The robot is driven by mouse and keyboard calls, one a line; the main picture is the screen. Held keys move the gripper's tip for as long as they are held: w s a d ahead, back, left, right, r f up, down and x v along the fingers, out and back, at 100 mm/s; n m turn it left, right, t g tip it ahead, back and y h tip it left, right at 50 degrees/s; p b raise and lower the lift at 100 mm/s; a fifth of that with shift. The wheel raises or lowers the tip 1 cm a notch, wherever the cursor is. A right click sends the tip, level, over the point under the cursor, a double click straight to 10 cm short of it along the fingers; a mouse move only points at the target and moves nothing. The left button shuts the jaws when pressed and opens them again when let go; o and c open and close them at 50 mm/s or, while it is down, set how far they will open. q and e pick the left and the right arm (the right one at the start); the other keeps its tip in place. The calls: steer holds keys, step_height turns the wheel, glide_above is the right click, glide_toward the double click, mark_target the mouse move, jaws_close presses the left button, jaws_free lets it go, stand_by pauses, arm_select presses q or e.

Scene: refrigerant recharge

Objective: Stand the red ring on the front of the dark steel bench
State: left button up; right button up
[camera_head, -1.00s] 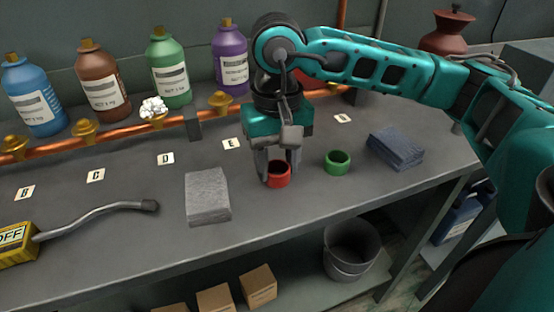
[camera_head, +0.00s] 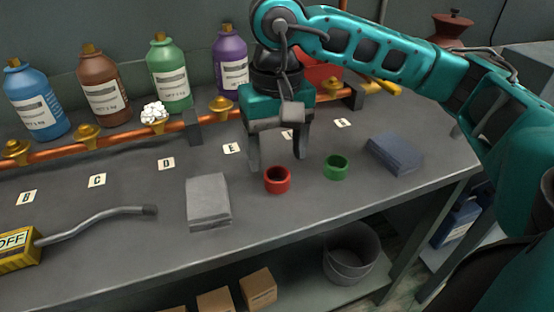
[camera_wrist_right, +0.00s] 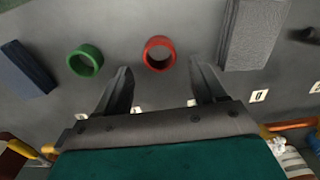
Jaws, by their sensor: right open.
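The red ring (camera_head: 277,180) stands on the dark steel bench (camera_head: 330,205), towards its front, between the grey block and the green ring. It also shows in the right wrist view (camera_wrist_right: 159,53), upright on the bench with its opening up. My right gripper (camera_head: 276,163) is open and empty, just behind and above the red ring, apart from it. In the right wrist view its fingers (camera_wrist_right: 160,80) are spread wide and the ring lies beyond their tips. My left gripper is not in view.
A green ring (camera_head: 336,167) stands right of the red one. A grey block (camera_head: 208,202) and a dark blue cloth stack (camera_head: 395,153) flank them. A copper pipe (camera_head: 110,137) with valves and several bottles run along the back. A bucket (camera_head: 350,255) stands below the bench.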

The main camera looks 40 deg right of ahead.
step_height(320, 180, up, 8)
steer(key=p, duration=0.1)
stand_by(0.5)
steer(key=shift+r, duration=0.2)
